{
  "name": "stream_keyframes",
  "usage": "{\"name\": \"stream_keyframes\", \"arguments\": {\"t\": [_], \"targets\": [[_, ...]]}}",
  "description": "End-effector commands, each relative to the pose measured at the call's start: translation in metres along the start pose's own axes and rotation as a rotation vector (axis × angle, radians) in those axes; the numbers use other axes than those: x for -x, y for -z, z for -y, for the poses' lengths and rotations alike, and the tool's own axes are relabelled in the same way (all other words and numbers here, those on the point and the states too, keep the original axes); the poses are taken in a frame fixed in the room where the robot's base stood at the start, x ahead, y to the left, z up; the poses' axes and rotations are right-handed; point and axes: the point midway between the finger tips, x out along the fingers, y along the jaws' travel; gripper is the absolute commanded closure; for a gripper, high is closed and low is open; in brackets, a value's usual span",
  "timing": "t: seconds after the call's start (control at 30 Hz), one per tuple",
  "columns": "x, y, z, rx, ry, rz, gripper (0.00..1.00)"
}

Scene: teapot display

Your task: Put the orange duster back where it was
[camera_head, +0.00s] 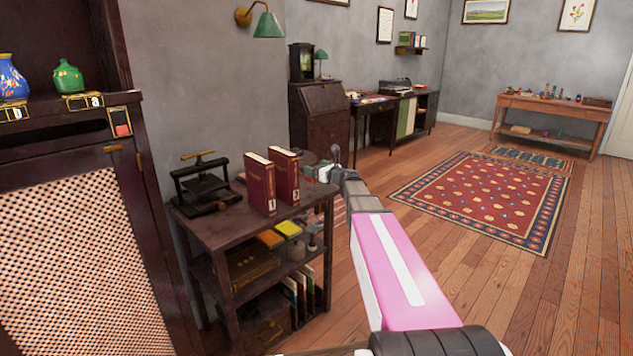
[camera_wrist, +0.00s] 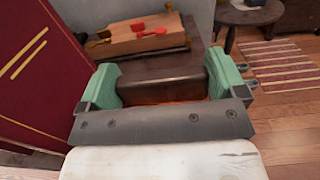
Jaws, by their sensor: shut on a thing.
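My gripper (camera_head: 322,172) is over the right end of the small dark table (camera_head: 228,228), just right of the two red books. In the wrist view my gripper (camera_wrist: 165,82) has its green fingers closed on the sides of a dark brown block with a strip of orange along its lower edge. This block looks like the orange duster (camera_wrist: 178,99). In the head view it is mostly hidden by the gripper. I cannot tell whether it touches the table top. Red book 1 (camera_head: 259,185) and red book 3 (camera_head: 285,175) stand upright with a gap between them.
A black press (camera_head: 204,188) stands at the table's left. The shelf below holds an orange flat item (camera_head: 270,238) and a yellow one (camera_head: 288,228). A red book (camera_wrist: 45,75) rises close left of my gripper in the wrist view. Open floor lies to the right.

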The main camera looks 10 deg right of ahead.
Motion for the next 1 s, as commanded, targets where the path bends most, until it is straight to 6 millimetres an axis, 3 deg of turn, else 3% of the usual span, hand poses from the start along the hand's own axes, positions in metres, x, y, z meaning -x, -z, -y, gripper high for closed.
{"name": "stream_keyframes", "arguments": {"t": [0.5,0.83,0.87,0.9,1.0], "targets": [[0.0,0.046,0.0,0.0,-0.001,0.0,0.32],[0.0,0.049,0.0,0.001,-0.001,0.0,0.32],[0.0,0.049,0.0,0.001,-0.001,0.0,0.07],[0.0,0.049,0.0,0.001,-0.001,0.0,0.0],[0.0,0.049,0.0,0.001,-0.001,0.0,0.0]]}}
